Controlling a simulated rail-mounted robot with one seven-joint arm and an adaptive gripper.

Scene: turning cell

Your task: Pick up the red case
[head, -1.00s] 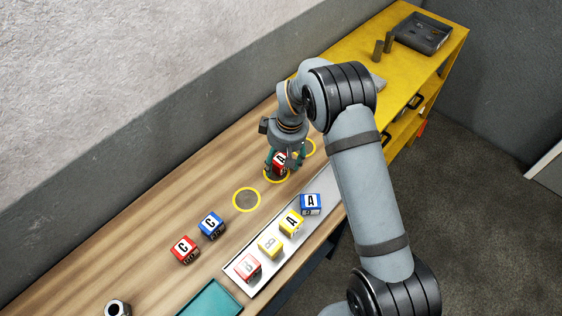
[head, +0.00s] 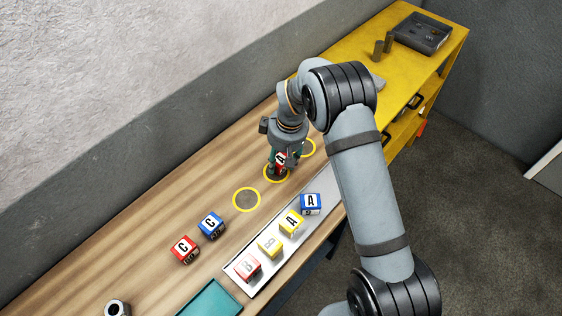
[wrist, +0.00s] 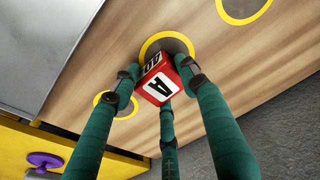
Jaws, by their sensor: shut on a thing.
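A red case with a white "A" label (head: 281,159) is between the fingers of my gripper (head: 280,162), over the middle yellow-ringed dark spot (head: 277,174). In the wrist view the red case (wrist: 158,88) shows its "A" face and a second lettered face, and three green fingers of my gripper (wrist: 160,80) press around it. My gripper is shut on it. The case appears just above the spot; its underside is hidden. Another red case, marked "C" (head: 184,249), and a paler red one (head: 248,267) stand farther left and nearer.
A blue "C" case (head: 211,225) stands beside the red "C" case. A metal tray (head: 237,270) holds the pale red, two yellow (head: 291,223) and a blue "A" case (head: 311,204). An empty ringed spot (head: 246,199) is to the left. A teal tray (head: 211,300) lies in front.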

